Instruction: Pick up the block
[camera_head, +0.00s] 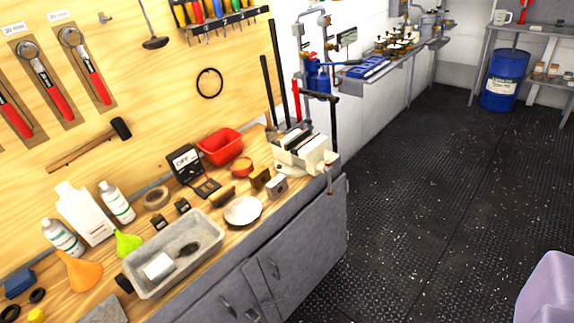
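Several small block-like things lie on the wooden workbench (212,208) at the left. A brown block (260,177) stands near the vise, and a grey metal block (277,187) with a dark spot on its face is just right of it. Two small black blocks, one at the left (160,222) and one at the right (182,205), sit behind the grey tray. I cannot tell which of these is the task's block. My gripper is not in view, and nothing is seen held.
A cream vise (302,153) stands at the bench's right end. A grey tray (205,262), a white dish (243,210), a red bin (221,146) and bottles (88,212) crowd the top. Dark riveted floor (435,205) is clear; a pale purple object (548,290) is at lower right.

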